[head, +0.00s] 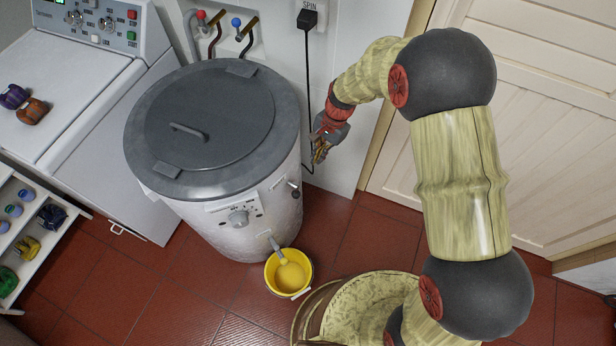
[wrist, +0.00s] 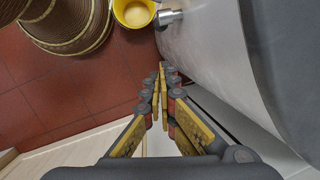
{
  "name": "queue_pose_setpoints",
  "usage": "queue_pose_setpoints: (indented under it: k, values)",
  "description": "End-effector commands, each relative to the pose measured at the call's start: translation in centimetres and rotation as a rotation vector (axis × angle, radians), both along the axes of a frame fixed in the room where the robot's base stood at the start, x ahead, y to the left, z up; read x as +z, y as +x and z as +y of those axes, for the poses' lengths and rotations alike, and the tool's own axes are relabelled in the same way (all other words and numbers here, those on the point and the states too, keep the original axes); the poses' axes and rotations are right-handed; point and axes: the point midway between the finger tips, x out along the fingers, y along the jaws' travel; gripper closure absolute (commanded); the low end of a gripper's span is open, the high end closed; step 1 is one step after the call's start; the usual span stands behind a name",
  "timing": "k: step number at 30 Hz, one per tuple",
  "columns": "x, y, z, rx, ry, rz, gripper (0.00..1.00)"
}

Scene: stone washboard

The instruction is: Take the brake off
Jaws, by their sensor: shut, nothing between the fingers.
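The spin dryer (head: 222,190) is a round pale drum with a dark grey lid (head: 215,105), which is down. A small dark fitting with a metallic end (head: 293,189) sticks out of its right side; it may be the brake, but I cannot tell its setting. A round knob (head: 238,218) sits on the front panel. My gripper (head: 320,152) is beside the dryer's right side, above and right of the fitting, apart from it. In the wrist view my gripper (wrist: 163,70) is shut and empty, its fingers alongside the drum wall (wrist: 205,60). The fitting is not clear there.
A yellow bucket (head: 270,279) stands on the red tiles under the dryer's spout (head: 276,245). A black cord (head: 308,85) hangs from a wall plug behind my gripper. A pale door (head: 535,130) is at right, a white washer (head: 75,90) at left.

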Motion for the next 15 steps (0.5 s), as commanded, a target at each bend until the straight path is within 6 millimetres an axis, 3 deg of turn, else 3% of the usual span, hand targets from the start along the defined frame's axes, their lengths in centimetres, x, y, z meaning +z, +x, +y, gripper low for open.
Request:
queue_pose_setpoints:
  k: [5,15]
  values:
    - [-2.1,-0.3,0.4,0.001,-0.001,0.004,1.00]
    - [-8.6,-1.0,1.7,0.002,-0.001,0.004,1.00]
